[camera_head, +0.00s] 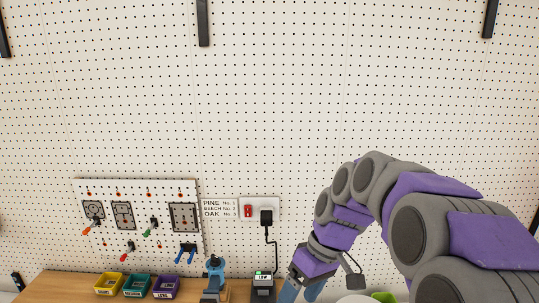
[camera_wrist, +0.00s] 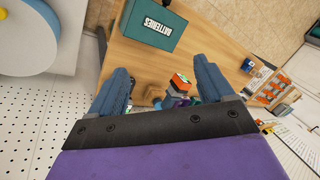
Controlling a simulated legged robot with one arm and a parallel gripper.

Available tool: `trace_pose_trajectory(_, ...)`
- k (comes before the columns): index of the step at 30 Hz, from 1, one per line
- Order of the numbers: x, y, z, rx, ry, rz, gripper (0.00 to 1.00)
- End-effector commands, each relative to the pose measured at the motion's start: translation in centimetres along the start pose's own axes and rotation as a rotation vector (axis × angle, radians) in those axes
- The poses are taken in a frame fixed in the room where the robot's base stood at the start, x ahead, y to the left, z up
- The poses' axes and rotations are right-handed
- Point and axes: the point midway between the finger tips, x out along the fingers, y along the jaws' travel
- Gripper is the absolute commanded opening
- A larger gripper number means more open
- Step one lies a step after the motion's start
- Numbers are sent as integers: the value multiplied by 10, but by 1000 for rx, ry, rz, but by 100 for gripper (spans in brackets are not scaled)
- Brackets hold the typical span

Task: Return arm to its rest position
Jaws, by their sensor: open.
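My purple and grey arm (camera_head: 360,190) arches up from the right side of the head view and bends down to the left. My gripper (camera_head: 301,293) points down low in the head view, at the bottom edge, right of a black charger-like device (camera_head: 263,287). In the wrist view my gripper (camera_wrist: 162,78) has its two blue fingers wide apart. An orange-topped item (camera_wrist: 181,82) shows between them, beyond on the bench. Nothing is seen touching the fingers.
A wooden bench (camera_head: 60,285) runs along the pegboard wall. Yellow, teal and purple bins (camera_head: 136,286) and a blue tool (camera_head: 213,280) stand on it. A tool panel (camera_head: 138,220) and a socket (camera_head: 259,209) hang above. A green labelled box (camera_wrist: 153,20) shows in the wrist view.

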Motion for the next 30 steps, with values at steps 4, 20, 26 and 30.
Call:
trace_pose_trajectory(4,12,-22,49,133,-45,56,81)
trace_pose_trajectory(20,72,-64,228,604,-140,295,81)
trace_pose_trajectory(26,85,-68,258,687,-141,339,81)
trace_pose_trajectory(30,86,-68,262,700,-140,346,81)
